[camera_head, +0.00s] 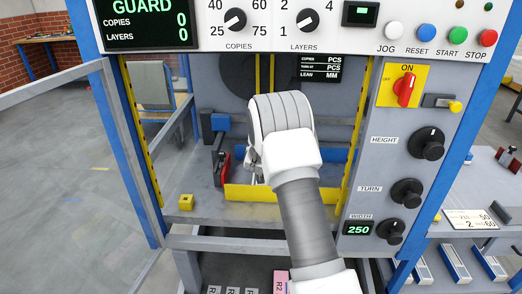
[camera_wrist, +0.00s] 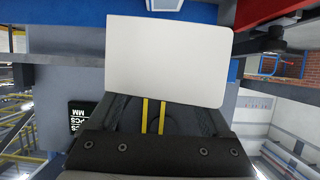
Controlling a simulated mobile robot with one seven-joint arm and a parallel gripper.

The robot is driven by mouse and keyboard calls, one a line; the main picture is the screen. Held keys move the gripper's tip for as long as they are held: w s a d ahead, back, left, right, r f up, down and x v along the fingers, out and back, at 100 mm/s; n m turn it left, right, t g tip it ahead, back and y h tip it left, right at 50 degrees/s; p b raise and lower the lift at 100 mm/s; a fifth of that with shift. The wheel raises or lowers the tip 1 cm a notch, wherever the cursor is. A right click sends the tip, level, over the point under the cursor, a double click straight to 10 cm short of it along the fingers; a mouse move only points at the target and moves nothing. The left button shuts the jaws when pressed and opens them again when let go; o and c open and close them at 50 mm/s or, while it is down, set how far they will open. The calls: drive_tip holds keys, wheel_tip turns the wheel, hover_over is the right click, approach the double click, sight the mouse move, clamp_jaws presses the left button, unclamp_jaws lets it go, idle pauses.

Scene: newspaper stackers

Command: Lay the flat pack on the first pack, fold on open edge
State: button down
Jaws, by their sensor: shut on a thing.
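The flat pack (camera_wrist: 167,58) shows in the wrist view as a plain pale sheet-like block with two rounded corners at its right end. My gripper (camera_wrist: 165,108), with dark fingers, is shut on its near edge. In the head view my white wrist and arm cover the gripper and the held pack, inside the stacker bay above the yellow front lip (camera_head: 285,195). The first pack cannot be made out in either view; my arm hides much of the bay floor.
A red-and-black clamp (camera_head: 222,168) stands left of my wrist in the bay. Yellow-edged posts flank the bay. A yellow block (camera_head: 186,202) sits on the front ledge at left. The control panel (camera_head: 400,150) with knobs is close on the right. The display (camera_head: 147,22) reads GUARD.

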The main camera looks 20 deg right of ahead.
idle(0.4)
wheel_tip(320, 180, down, 8)
drive_tip(key=b, duration=0.7)
drive_tip(key=shift+r, duration=0.2)
drive_tip(key=shift+f+b, duration=0.45)
drive_tip(key=shift+b, duration=0.15)
